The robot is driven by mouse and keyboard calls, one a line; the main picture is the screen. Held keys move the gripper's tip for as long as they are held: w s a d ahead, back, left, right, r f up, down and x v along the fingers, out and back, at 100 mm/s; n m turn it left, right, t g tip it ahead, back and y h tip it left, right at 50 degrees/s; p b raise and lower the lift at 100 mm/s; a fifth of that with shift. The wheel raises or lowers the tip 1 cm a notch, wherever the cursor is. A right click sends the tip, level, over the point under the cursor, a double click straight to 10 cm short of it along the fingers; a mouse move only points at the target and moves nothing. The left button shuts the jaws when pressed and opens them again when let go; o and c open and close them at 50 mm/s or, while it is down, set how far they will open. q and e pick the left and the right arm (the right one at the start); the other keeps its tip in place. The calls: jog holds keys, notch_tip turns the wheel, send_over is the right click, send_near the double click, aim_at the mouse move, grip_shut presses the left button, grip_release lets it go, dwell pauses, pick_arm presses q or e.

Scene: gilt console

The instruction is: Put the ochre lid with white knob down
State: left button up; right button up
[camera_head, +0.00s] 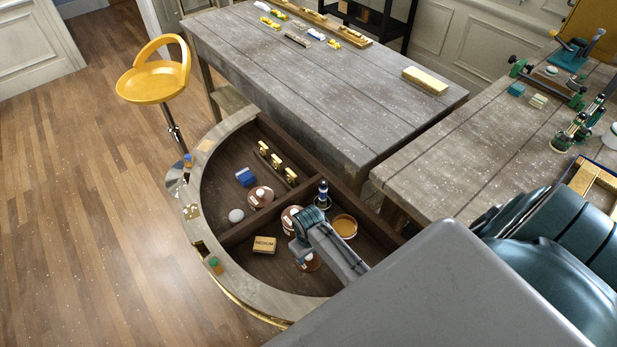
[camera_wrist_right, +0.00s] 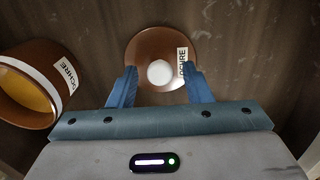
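The ochre lid with white knob is a brown disc (camera_wrist_right: 140,50) labelled OCHRE. In the right wrist view it appears to lie on the dark wooden floor of the curved compartment, its white knob (camera_wrist_right: 158,72) up. In the head view it shows partly (camera_head: 309,263) below my right gripper (camera_head: 300,245). In the wrist view my right gripper (camera_wrist_right: 161,75) is open, a finger on each side of the knob with gaps between. My left gripper is not in view.
A yellow MEDIUM block (camera_head: 264,245), a lidded brown jar (camera_head: 290,218) and a dark bottle (camera_head: 322,197) stand near the gripper. A dark divider (camera_head: 245,228) and the curved rim (camera_head: 198,213) bound the space. Beyond the divider are another lidded jar (camera_head: 261,196) and a white ball (camera_head: 236,216).

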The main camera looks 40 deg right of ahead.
aim_at(309, 256)
jog(key=shift+r, duration=0.1)
notch_tip(309, 256, up, 12)
jog(key=b, duration=0.3)
dwell(0.7)
